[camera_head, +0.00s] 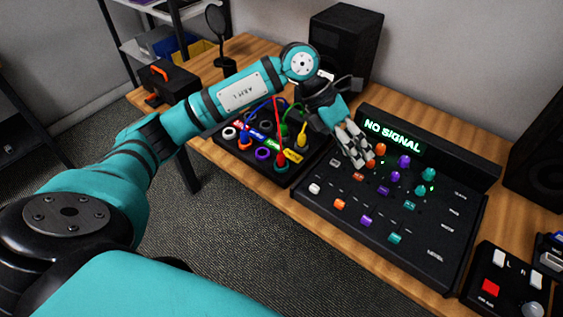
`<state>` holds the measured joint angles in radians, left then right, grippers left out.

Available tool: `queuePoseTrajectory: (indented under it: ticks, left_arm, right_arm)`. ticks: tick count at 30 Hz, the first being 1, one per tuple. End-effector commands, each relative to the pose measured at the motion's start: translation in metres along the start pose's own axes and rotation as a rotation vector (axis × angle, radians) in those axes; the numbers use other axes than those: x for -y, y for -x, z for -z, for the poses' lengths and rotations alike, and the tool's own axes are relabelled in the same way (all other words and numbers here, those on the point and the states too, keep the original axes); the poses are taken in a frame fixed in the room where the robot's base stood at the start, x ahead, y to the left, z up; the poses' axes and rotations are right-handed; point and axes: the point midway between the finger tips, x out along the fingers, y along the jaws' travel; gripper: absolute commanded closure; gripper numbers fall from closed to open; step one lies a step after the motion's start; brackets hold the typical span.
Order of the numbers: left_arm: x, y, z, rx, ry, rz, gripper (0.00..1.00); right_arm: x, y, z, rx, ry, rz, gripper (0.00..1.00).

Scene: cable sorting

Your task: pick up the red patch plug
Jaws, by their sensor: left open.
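The red patch plug (281,159) stands upright in a socket near the front edge of the black patch box, with its red cable rising from it. My left gripper (361,158) is open and points down over the upper left part of the mixer console, to the right of the red plug and apart from it. An orange knob shows just beside its fingertips. My right gripper is not in view.
Blue, green and yellow cables and plugs crowd the patch box (258,171) around the red plug. The console (420,236) with colored knobs and a "NO SIGNAL" display (392,136) stands to its right. A speaker (345,45) stands behind. A toolbox (168,82) sits at left.

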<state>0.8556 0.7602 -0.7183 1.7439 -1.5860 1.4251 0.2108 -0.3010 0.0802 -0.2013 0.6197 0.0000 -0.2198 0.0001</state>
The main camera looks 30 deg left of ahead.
Motion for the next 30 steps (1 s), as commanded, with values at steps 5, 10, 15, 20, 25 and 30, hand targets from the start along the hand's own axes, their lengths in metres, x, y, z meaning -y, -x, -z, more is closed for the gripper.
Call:
queuePoseTrajectory:
  ticks: [5,10,15,20,25,30]
  left_arm:
    - [-0.087,0.084,0.031,-0.237,0.086,-0.401,0.50]
    - [-0.115,0.127,0.051,-0.340,0.163,-0.556,0.50]
    - [-0.129,0.114,0.064,-0.360,0.177,-0.574,0.50]
    - [-0.146,0.086,0.076,-0.359,0.176,-0.572,0.50]
    - [-0.163,0.058,0.089,-0.357,0.175,-0.570,0.50]
    - [-0.174,0.042,0.096,-0.354,0.173,-0.571,0.50]
  right_arm:
    - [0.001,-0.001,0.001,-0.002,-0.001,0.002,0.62]
    - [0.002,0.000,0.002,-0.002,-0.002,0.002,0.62]
    - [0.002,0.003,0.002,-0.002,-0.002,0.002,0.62]
    - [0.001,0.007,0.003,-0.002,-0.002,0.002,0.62]
    - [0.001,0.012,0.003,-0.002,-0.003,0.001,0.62]
    - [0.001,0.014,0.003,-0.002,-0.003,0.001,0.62]
